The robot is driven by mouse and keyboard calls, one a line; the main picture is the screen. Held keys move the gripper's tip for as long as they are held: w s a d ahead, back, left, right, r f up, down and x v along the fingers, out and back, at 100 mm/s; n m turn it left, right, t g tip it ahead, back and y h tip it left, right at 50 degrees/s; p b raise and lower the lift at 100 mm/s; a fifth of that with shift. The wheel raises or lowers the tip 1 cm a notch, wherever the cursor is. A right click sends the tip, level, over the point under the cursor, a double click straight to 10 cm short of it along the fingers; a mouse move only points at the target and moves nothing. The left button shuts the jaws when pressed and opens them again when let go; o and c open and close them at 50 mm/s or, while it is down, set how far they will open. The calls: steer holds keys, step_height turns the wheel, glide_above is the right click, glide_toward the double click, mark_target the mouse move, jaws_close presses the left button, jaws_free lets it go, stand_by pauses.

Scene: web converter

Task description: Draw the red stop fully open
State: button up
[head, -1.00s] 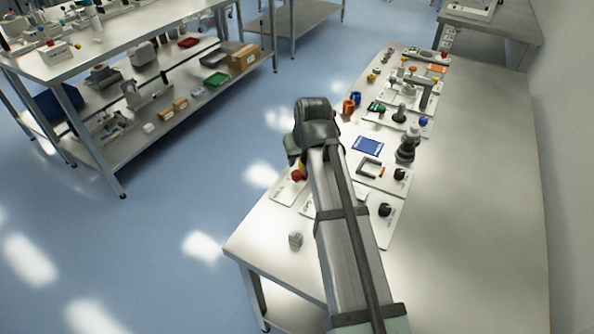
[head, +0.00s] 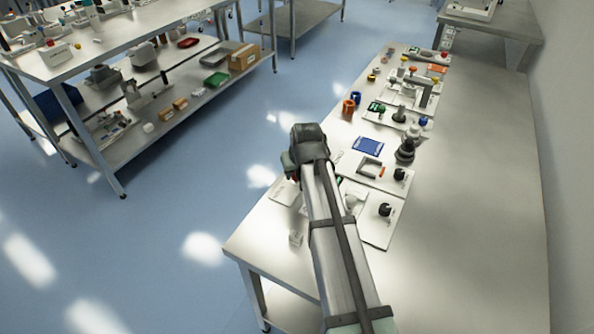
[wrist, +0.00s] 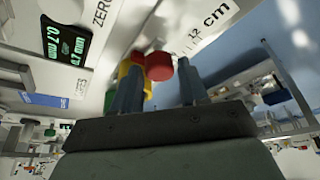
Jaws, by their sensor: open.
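The red stop (wrist: 159,66) is a small round red knob in the wrist view. It shows between the tips of my gripper's two fingers (wrist: 162,76), closer to the left finger. The fingers are apart and nothing is clamped between them; I cannot tell whether one touches the knob. Yellow and green parts (wrist: 127,68) show beside and behind the left finger. A white panel printed "ZERO" and "12 cm" (wrist: 205,35) lies beyond. In the head view my gripper is low over the near left end of the bench, and my arm mostly hides the stop.
A dark display with green digits (wrist: 67,42) is at the upper left of the wrist view. The bench's right side (head: 470,200) is clear.

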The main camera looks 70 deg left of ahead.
steer(key=shift+c, duration=0.2)
jaws_close()
steer(key=s+d, duration=0.5)
steer(key=shift+s+d, duration=0.2)
jaws_free()
steer(key=shift+d, duration=0.1)
steer(key=shift+o, duration=0.2)
steer(key=shift+r, duration=0.1)
